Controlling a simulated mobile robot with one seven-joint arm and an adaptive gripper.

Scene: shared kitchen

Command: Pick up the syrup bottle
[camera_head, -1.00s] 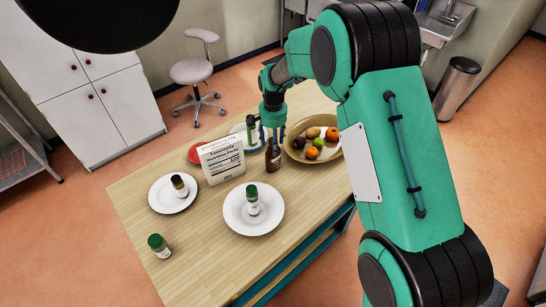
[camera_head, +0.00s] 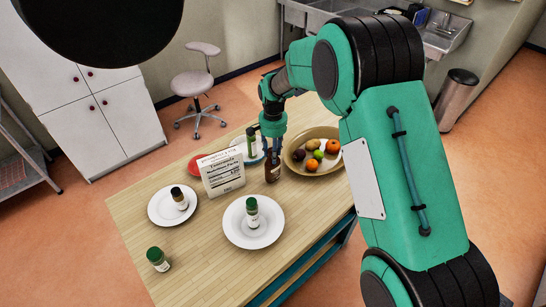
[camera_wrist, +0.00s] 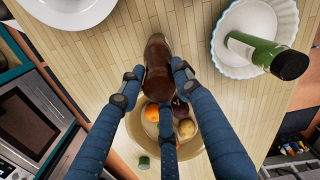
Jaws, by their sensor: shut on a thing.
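The brown bottle, which looks like the syrup bottle (camera_head: 272,172), stands upright on the wooden table between the white card and the fruit bowl. In the wrist view it (camera_wrist: 157,68) sits between the blue fingers. My gripper (camera_head: 272,150) reaches down from above and is shut on its upper part. In the wrist view two fingers of my gripper (camera_wrist: 156,82) flank the bottle and a third lies on its near side. The bottle's top is partly hidden by the fingers. I cannot see a gap under its base.
The bowl (camera_head: 333,160) of fruit is close to the right of the bottle. The card (camera_head: 222,173) is close to its left. White plates (camera_head: 238,234) carry small bottles at the front. The table's front right is bare.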

